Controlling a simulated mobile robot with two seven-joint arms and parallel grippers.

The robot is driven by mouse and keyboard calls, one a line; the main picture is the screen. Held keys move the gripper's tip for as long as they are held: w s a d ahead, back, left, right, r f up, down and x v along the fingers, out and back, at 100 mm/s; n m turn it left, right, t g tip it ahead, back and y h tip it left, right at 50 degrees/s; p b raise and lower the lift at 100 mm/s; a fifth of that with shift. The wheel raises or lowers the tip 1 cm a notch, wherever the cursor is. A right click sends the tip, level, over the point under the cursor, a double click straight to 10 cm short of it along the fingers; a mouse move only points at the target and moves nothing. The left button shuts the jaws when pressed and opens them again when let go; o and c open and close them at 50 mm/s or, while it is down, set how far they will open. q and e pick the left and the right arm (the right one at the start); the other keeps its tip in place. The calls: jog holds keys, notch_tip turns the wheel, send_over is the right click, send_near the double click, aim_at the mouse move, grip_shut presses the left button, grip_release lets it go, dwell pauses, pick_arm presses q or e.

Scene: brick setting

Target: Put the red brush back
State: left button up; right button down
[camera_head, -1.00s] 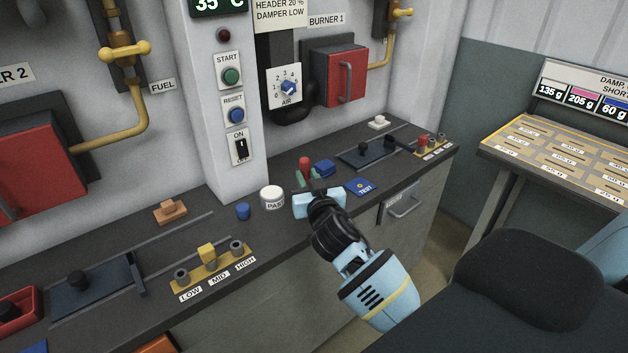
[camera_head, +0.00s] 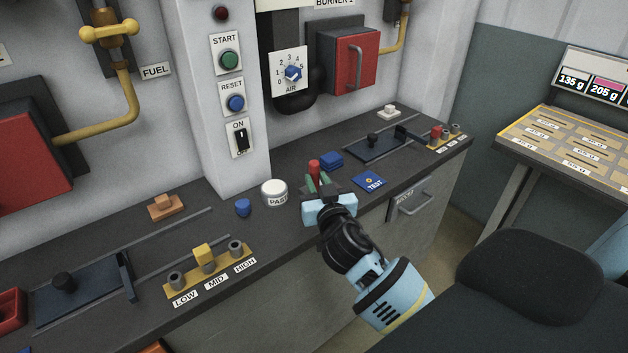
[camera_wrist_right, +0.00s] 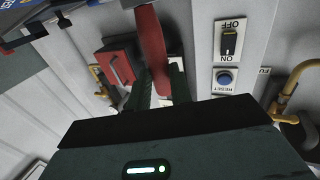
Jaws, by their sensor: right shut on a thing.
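The red brush (camera_head: 314,167) shows as a red handle standing up between the green fingers of my right gripper (camera_head: 318,183). My right gripper is shut on it, above the dark counter near its front edge, between the white PASTE pot and the blue TEST pad. In the right wrist view, the red brush (camera_wrist_right: 152,45) runs up from between the two fingers (camera_wrist_right: 160,85). The brush's lower end is hidden by the gripper, and I cannot tell whether it touches the counter. My left gripper is not in view.
The white PASTE pot (camera_head: 274,193) and a small blue piece (camera_head: 243,207) stand left of the gripper. A blue block (camera_head: 331,159) lies behind it, and the TEST pad (camera_head: 370,181) to its right. A yellow LOW/MID/HIGH holder (camera_head: 209,268) sits front left. A drawer handle (camera_head: 412,205) juts out below.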

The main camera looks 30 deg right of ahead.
jog(key=shift+a+r, duration=0.1)
jog(key=shift+a, duration=0.05)
jog(key=shift+f, duration=0.2)
jog(key=c, duration=1.3)
grip_release()
jog(key=shift+r, duration=0.1)
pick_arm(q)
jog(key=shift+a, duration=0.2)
pick_arm(e)
jog(key=shift+o, duration=0.2)
jog(key=shift+r, duration=0.2)
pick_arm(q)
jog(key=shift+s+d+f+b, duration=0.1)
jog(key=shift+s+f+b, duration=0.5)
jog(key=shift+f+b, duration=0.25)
pick_arm(e)
jog(key=v, duration=1.2)
